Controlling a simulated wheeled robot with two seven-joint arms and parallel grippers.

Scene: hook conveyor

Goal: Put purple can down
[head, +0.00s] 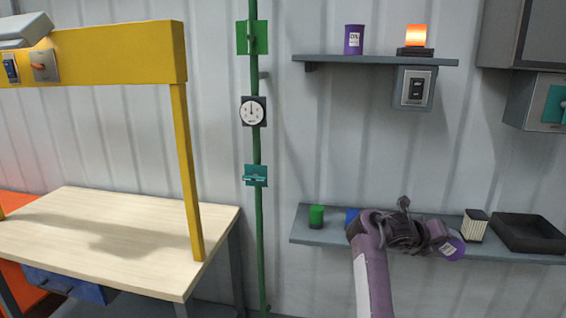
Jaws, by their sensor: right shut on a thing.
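A purple can (455,247) with a white label is tilted at the end of my right gripper (440,238), in front of the lower shelf (318,235). My right gripper is shut on this can. From this view I cannot tell whether the can touches the shelf. A second purple can (354,40) with a white label stands upright on the upper shelf (335,60). My left gripper is not in view.
On the lower shelf are a green can (316,217), a partly hidden blue thing (352,215), a striped box (474,226) and a black tray (528,233). An orange lamp (416,37) stands on the upper shelf. A green pole (257,200) and wooden table (110,235) are left.

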